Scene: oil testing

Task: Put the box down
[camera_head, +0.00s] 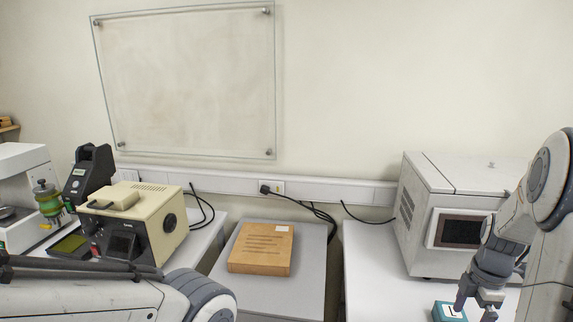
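A flat orange-brown cardboard box (259,250) with printed lines and a white label lies on a grey table (228,289) in the middle. A small teal box (437,314) with a white label is at the bottom edge on the right, partly cut off. My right gripper (476,304) points down beside the teal box, with one finger overlapping its right side. The frame edge cuts off the fingertips, so I cannot tell whether they grip it. My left arm crosses the bottom left corner; its gripper is out of view.
A large white machine (420,190) with a dark screen stands on the right white table (372,262). A beige instrument (150,215), a black device (88,172) and a green-banded part (50,204) crowd the left table. Black cables hang behind the tables.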

